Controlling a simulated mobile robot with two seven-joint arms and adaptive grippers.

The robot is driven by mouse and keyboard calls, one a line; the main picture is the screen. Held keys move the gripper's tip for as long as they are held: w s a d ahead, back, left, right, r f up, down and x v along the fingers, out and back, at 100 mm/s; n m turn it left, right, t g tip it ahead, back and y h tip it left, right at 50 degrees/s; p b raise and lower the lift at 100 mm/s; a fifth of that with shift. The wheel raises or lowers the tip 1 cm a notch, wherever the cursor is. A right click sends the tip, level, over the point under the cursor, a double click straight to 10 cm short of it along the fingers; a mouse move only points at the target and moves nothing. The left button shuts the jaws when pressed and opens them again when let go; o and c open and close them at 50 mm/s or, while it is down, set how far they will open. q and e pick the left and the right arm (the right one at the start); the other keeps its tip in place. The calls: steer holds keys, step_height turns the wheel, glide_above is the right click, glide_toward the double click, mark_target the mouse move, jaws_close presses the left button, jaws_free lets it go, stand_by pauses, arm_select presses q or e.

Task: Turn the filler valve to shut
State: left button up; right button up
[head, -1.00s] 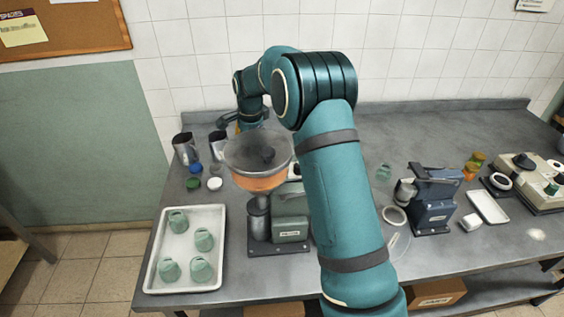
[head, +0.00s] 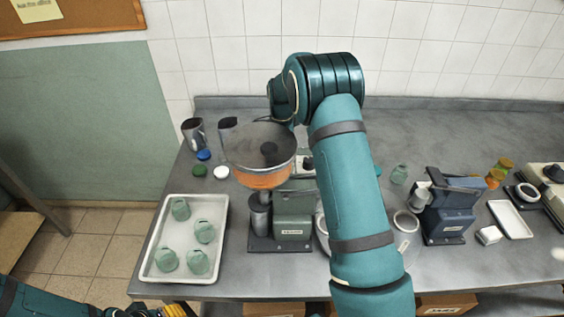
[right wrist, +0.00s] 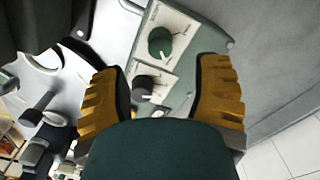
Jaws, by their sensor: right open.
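The filler (head: 293,212) is a grey-green machine with a clear hopper (head: 262,150) of orange contents, standing on the bench. In the right wrist view its likely control panel (right wrist: 183,60) carries a green knob (right wrist: 160,42) and a dark knob (right wrist: 145,88) with a pale pointer. I cannot read which one is the valve. My right gripper (right wrist: 164,75) is open, its yellow fingers on either side of the panel area, with nothing visibly held. In the head view it is hidden behind the hopper and arm. My left gripper (head: 172,310) is partly cut off at the bottom left edge.
A white tray (head: 222,222) with several green jars is left of the filler. A blue machine (head: 449,207), a small white tray (head: 510,220) and jars stand to the right.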

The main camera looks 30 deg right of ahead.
step_height(320, 180, down, 7)
steer(key=shift+r, duration=0.1)
stand_by(0.3)
jaws_close()
